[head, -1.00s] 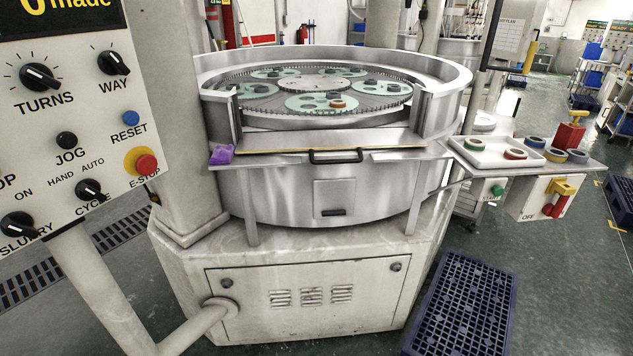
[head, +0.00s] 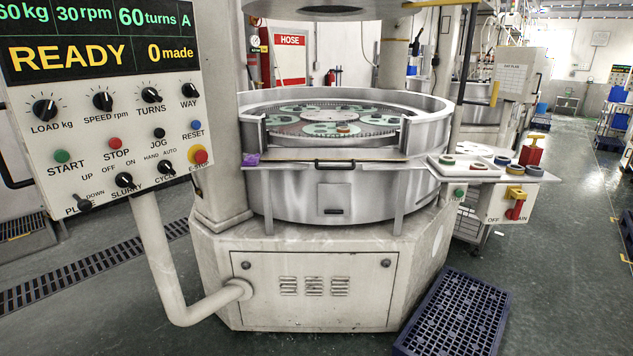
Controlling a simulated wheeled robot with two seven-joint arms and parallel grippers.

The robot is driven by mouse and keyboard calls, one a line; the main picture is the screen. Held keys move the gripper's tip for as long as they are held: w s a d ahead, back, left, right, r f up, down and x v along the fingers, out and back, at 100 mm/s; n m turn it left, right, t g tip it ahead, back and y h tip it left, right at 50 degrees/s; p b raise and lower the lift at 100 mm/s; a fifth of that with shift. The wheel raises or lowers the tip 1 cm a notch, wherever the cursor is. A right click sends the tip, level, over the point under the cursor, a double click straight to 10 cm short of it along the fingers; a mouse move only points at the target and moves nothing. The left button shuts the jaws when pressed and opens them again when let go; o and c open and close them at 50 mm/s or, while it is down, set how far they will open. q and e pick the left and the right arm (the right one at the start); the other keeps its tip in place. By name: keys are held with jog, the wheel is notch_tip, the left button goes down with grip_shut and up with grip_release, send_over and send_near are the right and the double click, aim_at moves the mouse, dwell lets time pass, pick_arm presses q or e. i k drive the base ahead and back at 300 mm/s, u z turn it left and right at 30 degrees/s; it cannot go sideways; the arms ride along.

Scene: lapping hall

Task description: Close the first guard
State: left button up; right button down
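The near lapping machine (head: 330,205) stands in the middle of the head view, a round steel tub on a pale base. The steel wall around its plate has a gap at the front. At that gap a flat guard panel (head: 290,159) with a yellowish edge lies folded outward, so the guard looks open. Its black handle (head: 335,163) is at the front edge. Inside, green carriers (head: 325,130) lie on the plate, one with an orange-brown ring. Neither of my grippers is in view.
A control panel (head: 110,115) on a bent pipe stands at the left, reading READY. A side shelf (head: 540,174) with a tray of rings is at the right. A purple item (head: 251,159) lies by the guard's left end. A blue pallet (head: 455,310) lies on the floor, front right.

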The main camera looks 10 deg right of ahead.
aim_at(353, 154)
jog(key=u, duration=0.6)
jog(key=i, duration=1.35)
jog(key=z, duration=0.35)
